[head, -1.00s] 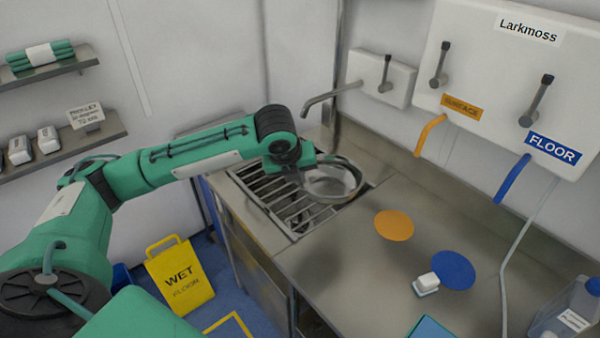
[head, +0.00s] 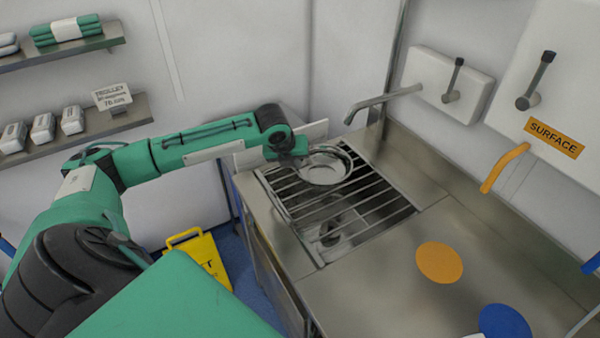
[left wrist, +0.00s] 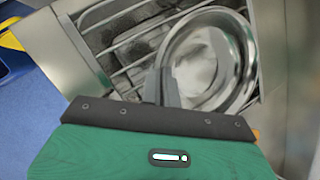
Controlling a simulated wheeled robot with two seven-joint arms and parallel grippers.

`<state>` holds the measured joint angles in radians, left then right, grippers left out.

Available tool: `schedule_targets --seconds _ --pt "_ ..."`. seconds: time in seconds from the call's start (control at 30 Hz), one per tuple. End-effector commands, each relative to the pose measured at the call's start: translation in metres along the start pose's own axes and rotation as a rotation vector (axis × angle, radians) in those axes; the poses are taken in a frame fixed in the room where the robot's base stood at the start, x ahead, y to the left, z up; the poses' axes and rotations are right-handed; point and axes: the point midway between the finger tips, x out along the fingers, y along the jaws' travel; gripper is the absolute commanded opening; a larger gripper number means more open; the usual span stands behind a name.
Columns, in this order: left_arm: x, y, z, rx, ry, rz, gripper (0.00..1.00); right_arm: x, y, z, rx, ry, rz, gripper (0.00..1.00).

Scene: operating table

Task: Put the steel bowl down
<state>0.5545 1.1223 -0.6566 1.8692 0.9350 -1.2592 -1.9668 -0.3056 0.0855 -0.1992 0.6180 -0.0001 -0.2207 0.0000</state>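The steel bowl (head: 326,166) is a round, shiny bowl over the back part of the slatted grate of the sink (head: 370,213). My left gripper (head: 300,160) is at the bowl's near-left rim and appears shut on it. In the left wrist view the bowl (left wrist: 231,88) stands right in front of the gripper (left wrist: 164,86), its rim beside the grey fingers, with slats behind it. The bowl looks roughly level and empty. I cannot tell whether its underside touches the slats. My right gripper is not in view.
A tap (head: 380,102) reaches out behind the sink. An orange disc (head: 440,262) and a blue disc (head: 505,322) lie on the steel counter (head: 365,290) to the right. A yellow wet-floor sign (head: 205,262) stands on the blue floor. Shelves (head: 90,131) hang at the left.

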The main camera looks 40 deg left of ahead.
Motion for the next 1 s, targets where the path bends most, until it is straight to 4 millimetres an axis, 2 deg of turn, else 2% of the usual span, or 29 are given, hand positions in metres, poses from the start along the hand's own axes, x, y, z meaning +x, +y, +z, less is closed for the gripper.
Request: schedule_targets --seconds 0.37,0.7,0.83,1.0 --pt "0.036 0.009 -0.016 0.000 0.001 0.000 0.00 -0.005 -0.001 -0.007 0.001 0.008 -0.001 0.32" --pt "0.039 0.009 -0.016 0.000 0.000 -0.001 0.00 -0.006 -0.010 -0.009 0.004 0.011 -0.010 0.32" --pt "0.039 0.010 -0.017 0.000 -0.001 -0.001 0.24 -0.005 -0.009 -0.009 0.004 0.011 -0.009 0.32" --pt "0.039 0.010 -0.016 0.000 -0.001 -0.001 0.24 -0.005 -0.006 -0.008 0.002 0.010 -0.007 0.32"
